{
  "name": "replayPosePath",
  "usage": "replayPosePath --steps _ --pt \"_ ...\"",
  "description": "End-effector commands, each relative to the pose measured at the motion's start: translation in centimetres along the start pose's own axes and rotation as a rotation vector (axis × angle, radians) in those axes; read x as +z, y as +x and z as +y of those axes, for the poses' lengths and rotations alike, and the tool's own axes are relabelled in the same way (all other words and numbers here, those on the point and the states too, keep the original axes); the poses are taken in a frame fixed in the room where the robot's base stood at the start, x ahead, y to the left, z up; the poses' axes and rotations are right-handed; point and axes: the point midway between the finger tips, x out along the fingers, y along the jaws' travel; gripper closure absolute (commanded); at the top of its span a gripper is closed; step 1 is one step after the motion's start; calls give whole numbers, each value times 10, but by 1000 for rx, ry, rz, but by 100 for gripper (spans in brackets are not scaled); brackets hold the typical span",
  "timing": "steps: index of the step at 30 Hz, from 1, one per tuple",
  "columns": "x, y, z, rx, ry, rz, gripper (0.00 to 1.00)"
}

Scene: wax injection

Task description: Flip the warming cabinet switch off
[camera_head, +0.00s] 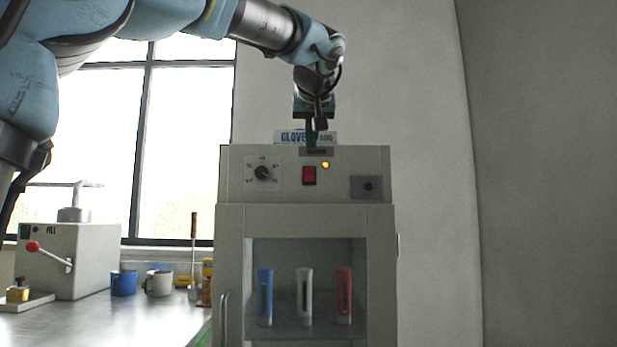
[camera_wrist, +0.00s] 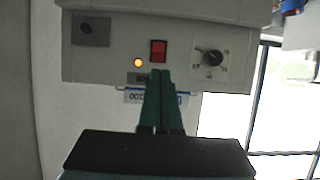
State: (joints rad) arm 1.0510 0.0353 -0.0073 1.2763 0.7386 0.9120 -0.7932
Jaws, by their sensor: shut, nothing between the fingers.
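The warming cabinet (camera_head: 229,230) is a grey box with a control panel above a windowed compartment. Its red rocker switch (camera_head: 309,175) is in the middle of the panel, and an amber lamp (camera_head: 326,165) beside it is lit. The switch also shows in the wrist view (camera_wrist: 158,50), where the panel appears upside down. My gripper (camera_head: 311,143) is shut and empty, pointing down at the top of the panel, above the switch in the head view. In the wrist view the green fingertips (camera_wrist: 160,74) are together, close to the switch; whether they touch the panel I cannot tell.
A dial (camera_head: 262,172) is left of the switch and a dark knob (camera_head: 368,186) is right of it. Blue, white and red tubes (camera_head: 304,296) stand inside the cabinet. A bench (camera_head: 150,322) at left holds a machine (camera_head: 92,262) and mugs (camera_head: 124,283).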

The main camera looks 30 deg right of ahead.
Motion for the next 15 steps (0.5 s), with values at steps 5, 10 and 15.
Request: replayPosePath --steps 5,10,15 --pt "0 4 0 0 0 0 100" --pt "0 25 0 -1 1 -3 100" --pt "-1 60 0 -3 1 -2 100"
